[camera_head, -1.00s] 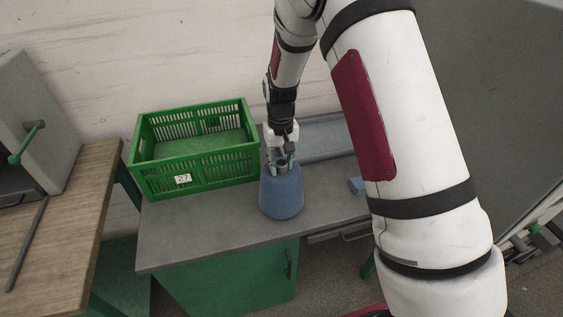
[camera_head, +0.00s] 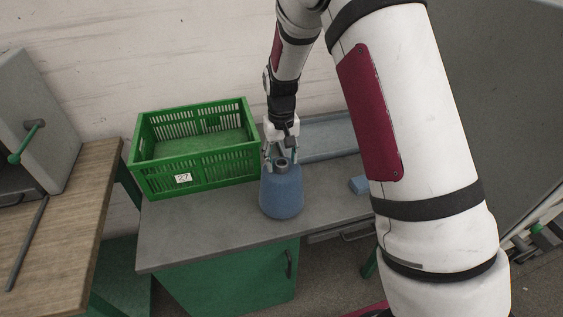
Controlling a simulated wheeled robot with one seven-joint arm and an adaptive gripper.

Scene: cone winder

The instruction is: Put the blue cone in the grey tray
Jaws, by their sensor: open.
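The blue cone (camera_head: 282,194) stands upright on the grey bench top, near its front edge, with its narrow grey neck at the top. My gripper (camera_head: 279,157) is open, just above and behind the cone's top; whether a finger touches the neck cannot be told. The grey tray (camera_head: 331,139) lies on the bench behind and to the right of the cone. My gripper and arm hide parts of the tray, and its inside looks empty where it shows.
A green crate (camera_head: 195,174) marked 27 stands left of the cone, close by. The bench top (camera_head: 200,225) is clear at front left. A wooden table (camera_head: 62,215) stands at far left.

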